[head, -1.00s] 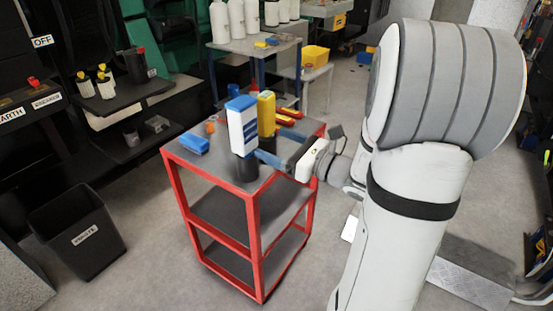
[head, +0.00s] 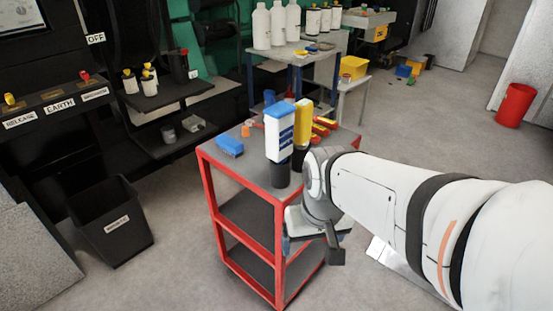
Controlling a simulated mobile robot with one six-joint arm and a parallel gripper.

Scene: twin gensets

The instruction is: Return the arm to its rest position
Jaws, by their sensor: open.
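My arm reaches in from the right side of the head view, bent at the wrist. My gripper (head: 311,246) hangs at the front right side of the red cart (head: 245,240), below its top. It is open, and nothing shows between its jaws. My wrist partly covers the cart's right side. The blue-and-white bottle (head: 280,132) stands upright in a dark holder (head: 280,174) on the cart top, apart from my gripper.
A yellow bottle (head: 303,118), a blue brush (head: 230,146) and red-yellow tools (head: 323,126) are on the cart. A black bin (head: 112,222) stands left, a red bin (head: 515,105) far right. Floor between cart and black bin is clear.

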